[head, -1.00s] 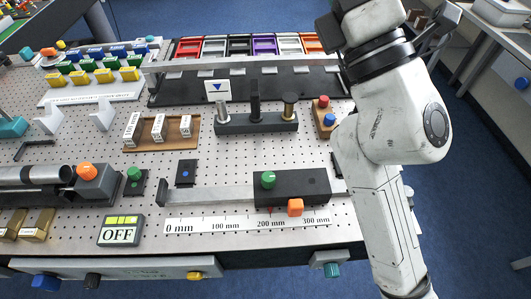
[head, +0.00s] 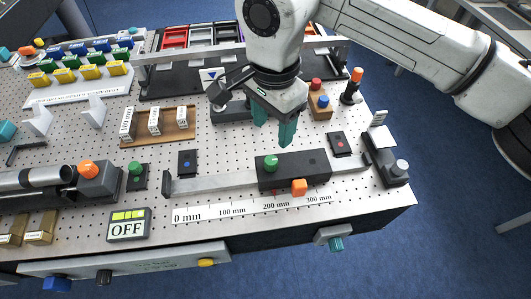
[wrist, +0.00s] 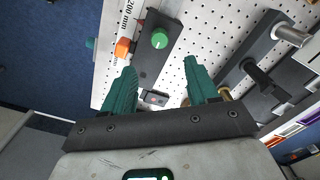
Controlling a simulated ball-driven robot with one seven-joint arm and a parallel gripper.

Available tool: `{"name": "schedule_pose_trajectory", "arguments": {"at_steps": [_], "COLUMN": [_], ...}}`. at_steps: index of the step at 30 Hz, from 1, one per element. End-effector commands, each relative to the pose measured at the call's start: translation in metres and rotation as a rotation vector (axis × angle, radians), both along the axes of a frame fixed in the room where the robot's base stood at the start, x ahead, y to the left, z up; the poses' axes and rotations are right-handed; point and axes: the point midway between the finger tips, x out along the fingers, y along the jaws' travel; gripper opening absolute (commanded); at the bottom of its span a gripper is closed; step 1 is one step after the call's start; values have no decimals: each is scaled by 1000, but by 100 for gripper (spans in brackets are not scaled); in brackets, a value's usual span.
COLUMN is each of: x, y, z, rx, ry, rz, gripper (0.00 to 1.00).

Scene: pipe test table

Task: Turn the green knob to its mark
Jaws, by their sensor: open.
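A green knob (head: 270,162) sits on top of a black sliding block (head: 308,168) on a grey ruler bar; an orange knob (head: 299,187) is on the block's front side. In the wrist view the green knob (wrist: 159,40) lies just beyond my fingertips, roughly between them. Another green knob (head: 135,169) stands on a small black plate further left. I cannot make out a mark beside either green knob. My gripper (head: 273,138) has teal fingers, open and empty, pointing down above the board behind the block. The fingers also show in the wrist view (wrist: 159,67), apart from the knob.
A dark post stand (head: 232,113) is close behind my gripper. A brown box with red and blue buttons (head: 320,104) is to its right. A small black plate with a red dot (head: 339,144) lies right of the block. A millimetre scale (head: 195,214) lies in front.

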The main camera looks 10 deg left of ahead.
Motion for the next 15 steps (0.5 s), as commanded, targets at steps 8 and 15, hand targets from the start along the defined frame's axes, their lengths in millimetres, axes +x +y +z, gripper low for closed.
{"name": "schedule_pose_trajectory", "arguments": {"at_steps": [8,15], "x": [-1,-2], "y": [0,0], "z": [-35,-77], "rx": [-1,1], "ry": [6,6], "rz": [0,0], "gripper": [59,59]}}
